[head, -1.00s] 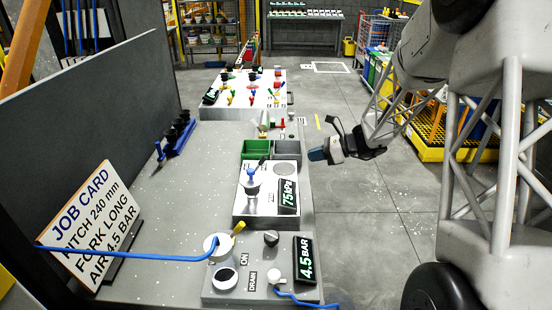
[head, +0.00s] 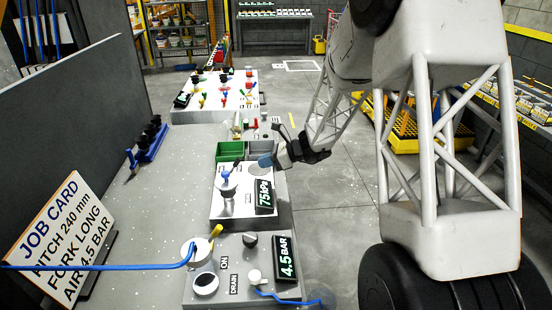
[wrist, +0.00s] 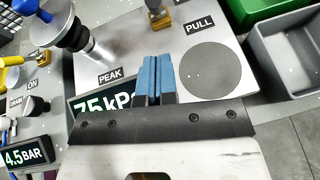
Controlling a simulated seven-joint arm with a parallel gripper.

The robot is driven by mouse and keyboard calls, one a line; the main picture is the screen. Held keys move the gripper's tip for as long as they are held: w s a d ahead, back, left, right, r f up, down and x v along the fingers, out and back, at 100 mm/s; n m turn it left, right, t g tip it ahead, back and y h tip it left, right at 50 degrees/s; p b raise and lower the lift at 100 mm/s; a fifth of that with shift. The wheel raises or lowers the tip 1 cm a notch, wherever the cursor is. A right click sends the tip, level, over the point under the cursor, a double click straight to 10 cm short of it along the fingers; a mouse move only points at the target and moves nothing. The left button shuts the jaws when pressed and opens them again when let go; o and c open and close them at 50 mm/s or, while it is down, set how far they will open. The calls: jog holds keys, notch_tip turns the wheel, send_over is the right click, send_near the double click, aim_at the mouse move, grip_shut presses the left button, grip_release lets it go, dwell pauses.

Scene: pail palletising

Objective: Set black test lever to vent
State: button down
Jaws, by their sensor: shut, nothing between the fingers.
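My gripper (head: 266,160) has blue fingertips, which are together and empty in the wrist view (wrist: 158,78). It hangs over the grey panel (head: 226,208) with the 75 kPa display (head: 264,196). A small dark lever-like part (head: 237,164) stands at the panel's far edge, left of my fingertips. In the wrist view a brass-coloured base (wrist: 160,20) with a post stands beyond the fingertips, its top cut off; I cannot tell whether it is the black test lever. No vent label is readable. A dark round pad (wrist: 208,70) lies right of the fingertips, near the PULL label (wrist: 200,24).
A blue-knobbed fitting (head: 228,180) rises from the panel left of my gripper. Green (head: 229,150) and grey (head: 262,149) bins stand behind. The 4.5 BAR panel (head: 215,290) with a blue hose is nearer. A job card (head: 60,235) stands on the left.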

aim_at(240, 158)
jog(key=shift+w+a+r, duration=0.15)
jog(key=shift+a, duration=0.65)
jog(key=shift+w+a+r, duration=0.1)
jog(key=shift+w+a, duration=0.05)
jog(key=shift+a, duration=0.65)
jog(key=shift+w+a+r, duration=0.15)
jog(key=shift+a, duration=0.65)
jog(key=shift+a+r+h, duration=0.45)
jog(key=shift+r+h, duration=0.05)
jog(key=shift+h, duration=0.1)
jog(key=shift+a+r+h, duration=0.2)
jog(key=shift+a+h, duration=0.05)
jog(key=shift+h, duration=0.05)
jog(key=shift+a+r+h, duration=0.6)
jog(key=shift+a+h, duration=0.35)
jog(key=shift+h, duration=0.15)
jog(key=shift+a+r+n+h, duration=0.15)
jog(key=shift+a+r+h, duration=0.05)
jog(key=shift+a+h, duration=0.5)
jog(key=shift+a+r+n+h, duration=0.15)
jog(key=shift+a+r+h, duration=0.05)
jog(key=shift+a+h, duration=0.45)
jog(key=shift+h, duration=0.95)
jog(key=shift+a+f, duration=0.2)
jog(key=shift+a, duration=2.65)
